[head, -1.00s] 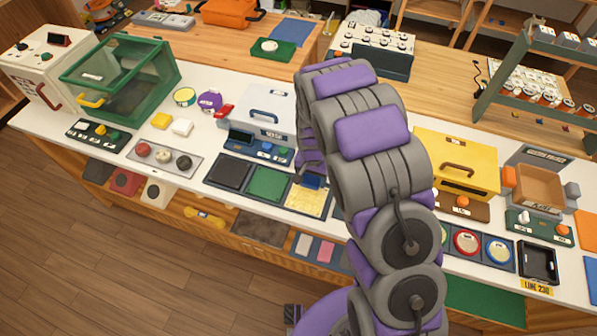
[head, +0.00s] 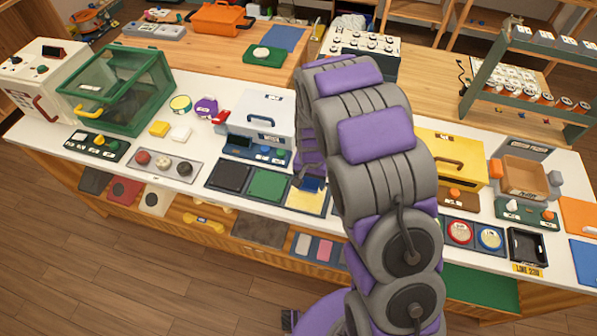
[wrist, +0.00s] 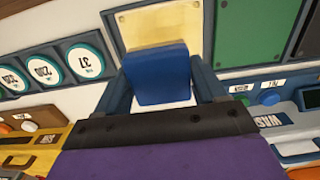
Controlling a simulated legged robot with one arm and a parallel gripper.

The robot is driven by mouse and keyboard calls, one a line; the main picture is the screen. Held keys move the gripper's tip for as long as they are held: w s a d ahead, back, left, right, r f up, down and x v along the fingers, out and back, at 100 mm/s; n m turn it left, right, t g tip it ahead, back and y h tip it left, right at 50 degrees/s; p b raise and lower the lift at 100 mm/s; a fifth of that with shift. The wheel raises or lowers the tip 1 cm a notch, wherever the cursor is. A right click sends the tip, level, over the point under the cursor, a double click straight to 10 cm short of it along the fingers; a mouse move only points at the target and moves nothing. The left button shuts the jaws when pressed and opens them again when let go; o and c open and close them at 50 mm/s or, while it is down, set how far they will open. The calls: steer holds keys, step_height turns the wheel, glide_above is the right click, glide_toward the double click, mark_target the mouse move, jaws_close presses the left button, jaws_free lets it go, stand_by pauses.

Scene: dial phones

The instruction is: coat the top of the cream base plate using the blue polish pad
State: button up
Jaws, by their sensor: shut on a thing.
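The cream base plate (head: 305,201) lies in a dark frame on the white counter, right of the green plate. My arm hides part of it in the head view. In the wrist view the cream plate (wrist: 160,25) shows beyond the pad, with small screw-like dots near its corners. My gripper (wrist: 160,85) is shut on the blue polish pad (wrist: 160,75), with a finger on each side. The pad overlaps the plate's near part in the wrist view; I cannot tell whether they touch. In the head view the gripper is mostly hidden behind my arm.
A green plate (head: 268,185) and a dark plate (head: 231,177) sit left of the cream one. A white box machine (head: 262,118) stands behind them. Round dials (wrist: 43,70) lie on the other side. A yellow box (head: 452,155) stands to the right.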

steer(key=shift+d+r, duration=0.75)
steer(key=shift+r, duration=0.2)
steer(key=shift+r+p, duration=0.3)
steer(key=shift+p, duration=0.05)
steer(key=shift+a, duration=0.9)
steer(key=shift+d, duration=0.8)
